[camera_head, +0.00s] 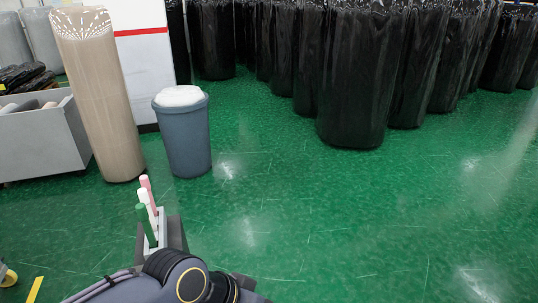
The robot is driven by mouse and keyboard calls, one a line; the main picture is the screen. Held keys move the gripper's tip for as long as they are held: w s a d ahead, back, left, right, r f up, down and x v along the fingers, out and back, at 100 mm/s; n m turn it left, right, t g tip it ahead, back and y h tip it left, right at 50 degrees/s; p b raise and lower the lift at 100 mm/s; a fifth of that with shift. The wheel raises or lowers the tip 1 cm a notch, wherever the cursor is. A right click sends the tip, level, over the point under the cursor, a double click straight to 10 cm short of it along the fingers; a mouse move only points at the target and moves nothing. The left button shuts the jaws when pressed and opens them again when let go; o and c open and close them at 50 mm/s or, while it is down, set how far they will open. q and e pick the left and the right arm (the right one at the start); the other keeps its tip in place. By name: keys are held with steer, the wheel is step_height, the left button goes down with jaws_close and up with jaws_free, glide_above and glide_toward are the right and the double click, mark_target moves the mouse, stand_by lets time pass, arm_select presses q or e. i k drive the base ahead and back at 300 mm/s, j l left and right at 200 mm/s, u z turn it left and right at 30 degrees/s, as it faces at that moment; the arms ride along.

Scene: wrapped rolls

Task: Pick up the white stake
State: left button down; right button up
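A tall brown wrapped roll (100,100) and a blue-grey bin (187,140) stand behind the stakes. A grey cart (40,140) is at the left. Black wrapped rolls (355,80) fill the back. The green floor (360,220) is clear at centre and right.

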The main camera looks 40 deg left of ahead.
mark_target(142, 193)
steer(key=i+u, duration=0.3)
steer(key=i, duration=0.25)
steer(key=i+u, duration=0.3)
steer(key=i, duration=0.25)
steer(key=i+l+u, duration=0.3)
steer(key=i, duration=0.2)
steer(key=i+j+u, duration=0.15)
steer(key=i+u, duration=0.15)
steer(key=u, duration=0.15)
steer(key=i+u, duration=0.7)
steer(key=u, duration=0.2)
steer(key=i+l+u, duration=0.25)
steer(key=u, duration=0.25)
steer(key=i+u, duration=0.15)
steer(key=u, duration=0.25)
steer(key=i+u, duration=0.15)
steer(key=u, duration=0.25)
steer(key=i+u, duration=0.2)
steer(key=u, duration=0.2)
steer(key=i+u, duration=0.15)
steer(key=u, duration=0.25)
steer(key=i+l+u, duration=0.1)
steer(key=u, duration=0.35)
steer(key=l, duration=0.1)
